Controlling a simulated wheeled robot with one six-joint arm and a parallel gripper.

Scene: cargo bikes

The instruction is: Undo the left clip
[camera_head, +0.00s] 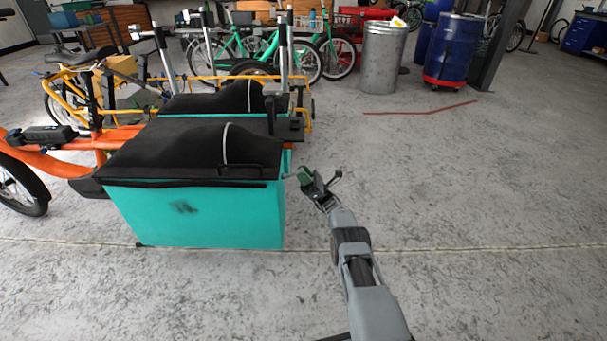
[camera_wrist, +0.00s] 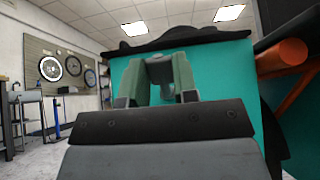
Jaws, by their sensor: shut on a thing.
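The teal cargo box (camera_head: 195,215) of the near bike has a black cover (camera_head: 165,150) with a pale strap over its hump. My gripper (camera_head: 303,175) is at the box's right end, just below the cover's edge. In the wrist view my gripper (camera_wrist: 161,68) points at the teal wall, under the black cover edge (camera_wrist: 185,38). Its two grey-green fingers are shut on a small dark grey-green piece (camera_wrist: 167,88), seemingly the clip. The fingers and the gripper body hide most of it, so whether it is fastened cannot be told.
The orange bike frame (camera_head: 75,140) is left of the box. A second covered cargo box (camera_head: 225,98) stands close behind it. The floor (camera_head: 480,190) to the right is clear. A metal bin (camera_head: 382,60) and a blue drum (camera_head: 455,48) stand at the back.

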